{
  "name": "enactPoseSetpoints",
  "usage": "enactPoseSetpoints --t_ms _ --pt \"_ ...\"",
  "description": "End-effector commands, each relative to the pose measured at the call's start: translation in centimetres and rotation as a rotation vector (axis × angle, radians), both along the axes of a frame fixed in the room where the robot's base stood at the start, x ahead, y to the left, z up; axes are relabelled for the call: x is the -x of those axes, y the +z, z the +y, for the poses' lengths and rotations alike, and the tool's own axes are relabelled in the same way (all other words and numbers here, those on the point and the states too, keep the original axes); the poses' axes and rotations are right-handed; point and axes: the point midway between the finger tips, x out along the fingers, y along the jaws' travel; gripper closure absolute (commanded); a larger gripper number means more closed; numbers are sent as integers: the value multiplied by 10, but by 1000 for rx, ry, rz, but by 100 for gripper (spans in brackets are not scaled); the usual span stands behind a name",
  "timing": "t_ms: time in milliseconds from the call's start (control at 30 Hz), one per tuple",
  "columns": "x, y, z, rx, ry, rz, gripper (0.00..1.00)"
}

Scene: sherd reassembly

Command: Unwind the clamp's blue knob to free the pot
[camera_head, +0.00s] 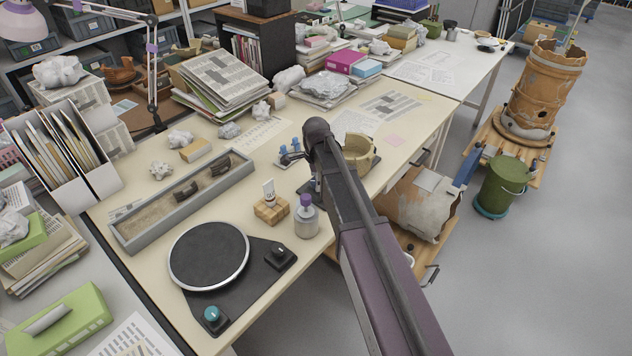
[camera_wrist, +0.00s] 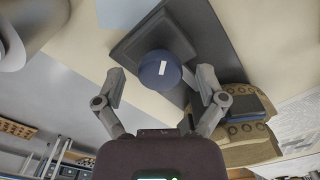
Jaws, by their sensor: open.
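The clamp's blue knob (camera_wrist: 160,68), round with a white mark on its face, sits between my gripper's fingers in the wrist view. Behind it is the clamp's dark grey square body (camera_wrist: 185,38). My gripper (camera_wrist: 161,78) is open, with one finger on each side of the knob; I cannot tell if either touches it. The tan pot (camera_wrist: 250,151), with a dark patterned band, is at the right, with a dark pad (camera_wrist: 246,103) against it. In the head view the pot (camera_head: 361,152) shows beside my arm, which hides most of the clamp and knob.
A black turntable (camera_head: 208,256), a grey tray (camera_head: 135,228) with sherds, a wooden block (camera_head: 271,210) and a purple-capped bottle (camera_head: 307,222) stand nearby on the bench. Crumpled paper and stacks lie behind. A large patched vessel (camera_head: 425,203) is beyond the bench's right edge.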

Motion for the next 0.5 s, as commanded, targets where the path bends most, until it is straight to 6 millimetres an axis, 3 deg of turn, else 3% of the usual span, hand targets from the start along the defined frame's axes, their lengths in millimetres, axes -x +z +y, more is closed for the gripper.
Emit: enactPoseSetpoints --t_ms 167,267,433,467,500 --pt "0 0 0 0 0 0 10" --pt "0 0 0 0 0 0 34" --pt "0 0 0 0 0 0 84" --pt "0 0 0 0 0 0 92" --pt "0 0 0 0 0 0 92"
